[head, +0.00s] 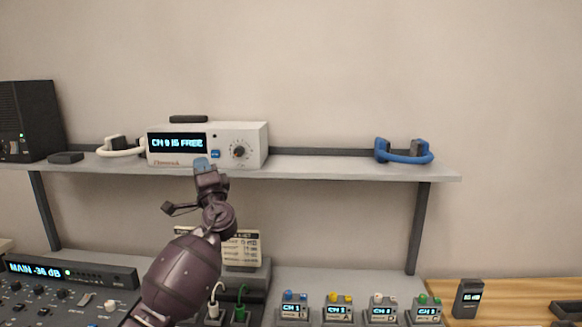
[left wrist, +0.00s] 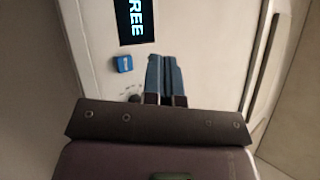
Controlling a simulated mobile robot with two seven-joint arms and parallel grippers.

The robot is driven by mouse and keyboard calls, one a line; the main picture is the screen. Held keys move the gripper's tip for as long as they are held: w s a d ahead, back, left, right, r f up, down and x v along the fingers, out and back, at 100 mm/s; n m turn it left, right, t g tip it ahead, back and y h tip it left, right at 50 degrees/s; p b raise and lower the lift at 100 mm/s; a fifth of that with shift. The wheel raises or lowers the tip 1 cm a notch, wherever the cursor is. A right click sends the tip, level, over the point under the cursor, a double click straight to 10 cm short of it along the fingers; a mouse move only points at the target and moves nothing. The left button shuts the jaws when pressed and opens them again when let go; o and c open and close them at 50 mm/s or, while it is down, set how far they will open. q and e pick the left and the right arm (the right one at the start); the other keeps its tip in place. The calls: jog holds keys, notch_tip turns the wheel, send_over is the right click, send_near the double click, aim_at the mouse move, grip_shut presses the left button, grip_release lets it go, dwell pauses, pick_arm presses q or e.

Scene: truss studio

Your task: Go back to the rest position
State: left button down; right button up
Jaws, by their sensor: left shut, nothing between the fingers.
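My left gripper (head: 201,163) is raised in front of the white receiver box on the shelf, just below its display. In the left wrist view its two blue fingertips (left wrist: 165,75) are shut together with nothing between them. They are near the front panel of the white box (left wrist: 205,30), beside its blue button (left wrist: 123,64); I cannot tell whether they touch the panel. In the head view the white box (head: 255,135) shows "CH 9 IS FREE" on its display, and its blue button (head: 215,154) is visible just right of the fingertips. My right gripper is not in view.
The grey shelf (head: 330,172) also bears a black speaker (head: 38,120), white headphones (head: 122,150) and blue headphones (head: 405,154). Below are a mixing console (head: 50,300), several small channel units (head: 337,311) and a black handheld device (head: 467,298) on a wooden surface.

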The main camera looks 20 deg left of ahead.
pick_arm(q)
jog(key=s+d+f+n+g+h, duration=0.3)
jog(key=s+f+g+h, duration=0.15)
jog(key=s+f, duration=0.95)
jog(key=s+d+f+n+g+h, duration=0.2)
jog(key=s+d+f+g+h, duration=0.3)
jog(key=s+f, duration=1)
jog(key=s+d+f+n+g+h, duration=0.15)
jog(key=s+d+f+h, duration=0.25)
jog(key=s, duration=0.4)
jog(key=s+d+f+g+h, duration=0.2)
jog(key=s+d+f+h, duration=0.2)
jog(key=s, duration=0.3)
jog(key=w+f+t, duration=0.7)
jog(key=f+t, duration=0.1)
jog(key=f, duration=0.2)
jog(key=shift+w+m+h, duration=0.1)
jog(key=shift+m+h, duration=0.15)
